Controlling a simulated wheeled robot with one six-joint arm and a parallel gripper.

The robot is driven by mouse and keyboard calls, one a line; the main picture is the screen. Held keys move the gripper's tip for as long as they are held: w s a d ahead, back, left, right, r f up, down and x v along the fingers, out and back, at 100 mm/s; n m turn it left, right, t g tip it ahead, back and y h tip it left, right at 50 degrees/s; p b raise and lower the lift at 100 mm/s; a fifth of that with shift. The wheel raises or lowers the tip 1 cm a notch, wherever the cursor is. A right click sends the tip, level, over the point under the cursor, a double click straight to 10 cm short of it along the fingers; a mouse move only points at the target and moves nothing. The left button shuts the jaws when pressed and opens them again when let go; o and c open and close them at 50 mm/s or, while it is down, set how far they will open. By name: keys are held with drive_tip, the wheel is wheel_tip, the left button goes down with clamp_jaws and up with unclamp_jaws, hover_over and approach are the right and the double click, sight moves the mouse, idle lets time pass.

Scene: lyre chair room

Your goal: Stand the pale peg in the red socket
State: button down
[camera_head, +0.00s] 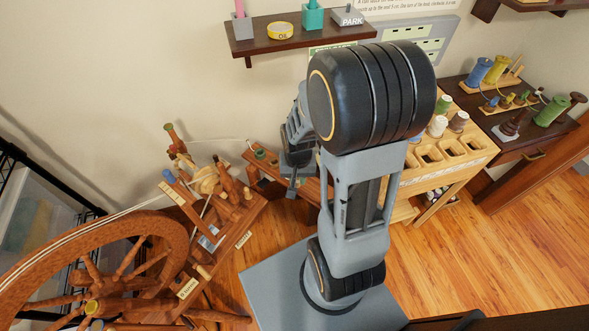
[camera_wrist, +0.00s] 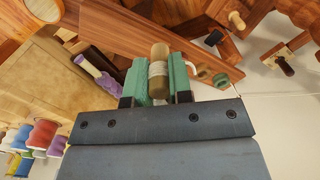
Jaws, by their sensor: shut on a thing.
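In the wrist view the green-padded fingers of my gripper (camera_wrist: 158,84) are closed on a pale peg (camera_wrist: 159,58), a tan cylinder with a whitish band. The peg sticks out past the fingertips, over or in front of a reddish-brown plank (camera_wrist: 190,48); I cannot tell whether it touches. In the head view my gripper (camera_head: 292,192) points down near a small wooden bench (camera_head: 268,166), and the peg is too small or hidden there. I cannot make out the red socket for certain in either view.
A spinning wheel (camera_head: 130,262) stands left of the gripper. A light wood rack (camera_head: 440,172) with spools stands right, beside a dark table (camera_head: 480,88). A wall shelf (camera_head: 290,38) hangs above. In the wrist view, a purple-wrapped piece (camera_wrist: 95,74) lies left of the fingers.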

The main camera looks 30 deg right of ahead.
drive_tip(key=shift+s+a+r, duration=0.15)
drive_tip(key=shift+s+r, duration=0.1)
drive_tip(key=shift+s, duration=0.25)
drive_tip(key=shift+f, duration=0.25)
drive_tip(key=f, duration=0.1)
drive_tip(key=f+b, duration=0.1)
drive_tip(key=w+b, duration=0.1)
drive_tip(key=shift+d+f, duration=0.25)
drive_tip(key=shift+f, duration=0.15)
drive_tip(key=w+d+b, duration=0.3)
drive_tip(key=w, duration=0.9)
drive_tip(key=shift+w+d+f, duration=0.25)
drive_tip(key=shift+f, duration=0.15)
drive_tip(key=shift+f, duration=0.1)
drive_tip(key=shift+f+b, duration=2)
drive_tip(key=shift+f, duration=0.8)
drive_tip(key=shift+f+b, duration=0.95)
drive_tip(key=shift+f, duration=0.65)
